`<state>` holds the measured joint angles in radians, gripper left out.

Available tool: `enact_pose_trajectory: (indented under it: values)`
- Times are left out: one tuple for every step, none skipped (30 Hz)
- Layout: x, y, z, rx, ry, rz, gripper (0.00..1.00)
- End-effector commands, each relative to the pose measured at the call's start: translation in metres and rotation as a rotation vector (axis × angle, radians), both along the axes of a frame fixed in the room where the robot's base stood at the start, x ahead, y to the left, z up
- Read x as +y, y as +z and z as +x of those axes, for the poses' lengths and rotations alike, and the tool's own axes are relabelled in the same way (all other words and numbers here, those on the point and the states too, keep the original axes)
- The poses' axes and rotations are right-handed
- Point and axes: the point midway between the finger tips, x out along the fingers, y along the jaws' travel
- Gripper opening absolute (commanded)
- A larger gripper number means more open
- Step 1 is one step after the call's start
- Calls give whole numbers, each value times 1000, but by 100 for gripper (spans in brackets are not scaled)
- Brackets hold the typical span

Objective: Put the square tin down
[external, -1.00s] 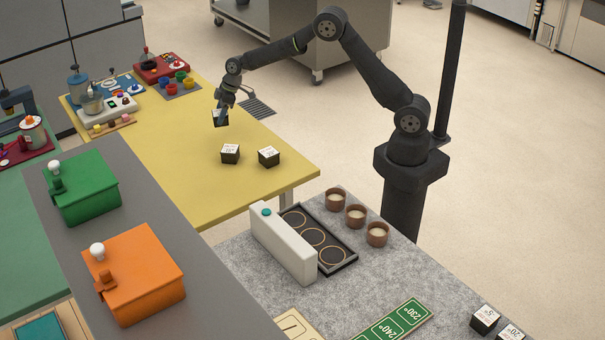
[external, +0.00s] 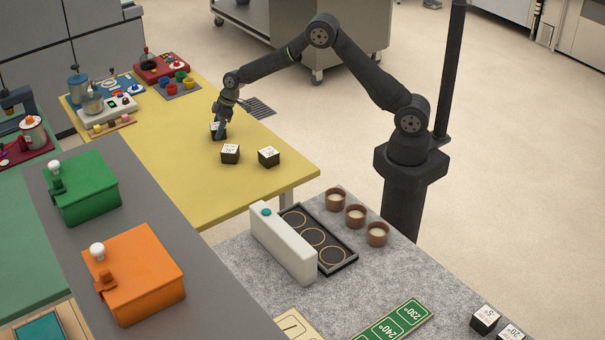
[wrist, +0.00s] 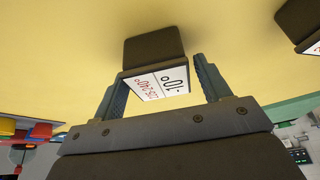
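The square tin (wrist: 155,50) is a dark block with a white label on top. In the wrist view it lies between the two fingertips of my gripper (wrist: 160,65), with a narrow gap on its right side. The fingers are apart, and I read them as open around the tin. In the external view the tin (external: 217,128) appears upright on the yellow table, partly hidden by my gripper (external: 220,130), which points down at it.
Two similar tins stand close by, one just in front (external: 230,154) and one to the right (external: 268,157). Coloured cups on a grey mat (external: 183,88) and a small white machine (external: 108,106) are further left. The yellow table (external: 180,180) is bare in front.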

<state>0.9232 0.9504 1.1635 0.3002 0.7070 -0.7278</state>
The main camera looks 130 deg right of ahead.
Motion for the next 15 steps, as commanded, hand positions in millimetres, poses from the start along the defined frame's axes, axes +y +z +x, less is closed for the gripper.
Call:
enact_pose_trajectory:
  values:
    - [0,0,0,0,0,0,76]
    - [0,0,0,0,0,0,76]
    - [0,0,0,0,0,0,76]
    - [0,0,0,0,0,0,76]
    - [0,0,0,0,0,0,76]
    - [0,0,0,0,0,0,76]
    - [0,0,0,0,0,0,76]
    - [0,0,0,0,0,0,76]
    - [0,1,0,0,0,0,76]
    - [0,2,0,-1,0,-1,76]
    - [0,4,0,-1,0,-1,76]
    - [0,7,-1,-1,0,-1,76]
    - [0,10,-2,-1,0,-2,76]
    - [1,13,-3,-1,-1,-2,76]
    - [2,19,-5,-2,-1,-3,76]
